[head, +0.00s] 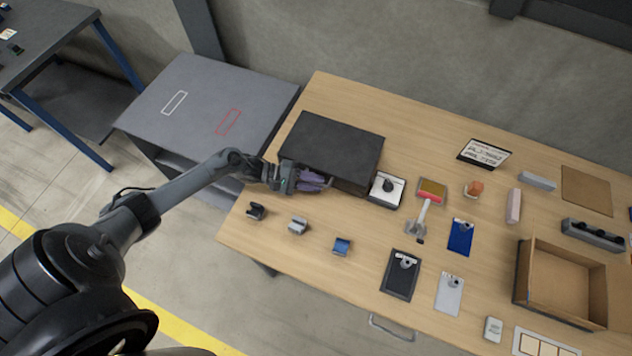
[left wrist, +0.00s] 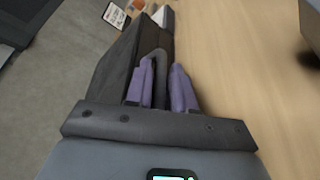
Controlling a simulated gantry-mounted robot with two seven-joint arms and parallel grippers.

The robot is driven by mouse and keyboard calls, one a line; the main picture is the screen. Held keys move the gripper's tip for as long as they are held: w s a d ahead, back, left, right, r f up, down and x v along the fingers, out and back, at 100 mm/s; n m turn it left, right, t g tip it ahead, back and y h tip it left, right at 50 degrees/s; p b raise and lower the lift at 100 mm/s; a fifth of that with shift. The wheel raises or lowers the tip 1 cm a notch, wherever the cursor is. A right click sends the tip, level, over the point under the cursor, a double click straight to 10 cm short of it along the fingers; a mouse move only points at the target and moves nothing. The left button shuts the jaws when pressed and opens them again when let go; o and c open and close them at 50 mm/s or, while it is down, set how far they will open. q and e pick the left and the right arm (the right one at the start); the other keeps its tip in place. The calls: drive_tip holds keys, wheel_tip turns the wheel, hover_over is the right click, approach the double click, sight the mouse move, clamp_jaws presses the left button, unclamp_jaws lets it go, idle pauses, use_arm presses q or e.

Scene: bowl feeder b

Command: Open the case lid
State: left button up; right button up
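The case is a dark grey-black box (head: 335,147) at the back left of the wooden table, its flat lid down. My left gripper (head: 313,181) is at the case's front side, below the lid's top. Its purple fingers (left wrist: 164,80) stand apart, with a dark part of the handle seen between them. Whether they touch it is unclear. My right gripper is not in view.
A black-and-white block (head: 385,189) stands close to the case's right. Small holders (head: 298,226) lie along the front of the table. An open cardboard box (head: 563,282) is at the right. A grey cabinet (head: 205,100) stands left of the table.

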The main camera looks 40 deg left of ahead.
use_arm(q)
drive_tip(key=shift+w+d+f, duration=0.1)
drive_tip(key=shift+w+d, duration=0.2)
drive_tip(key=shift+d, duration=0.05)
clamp_jaws()
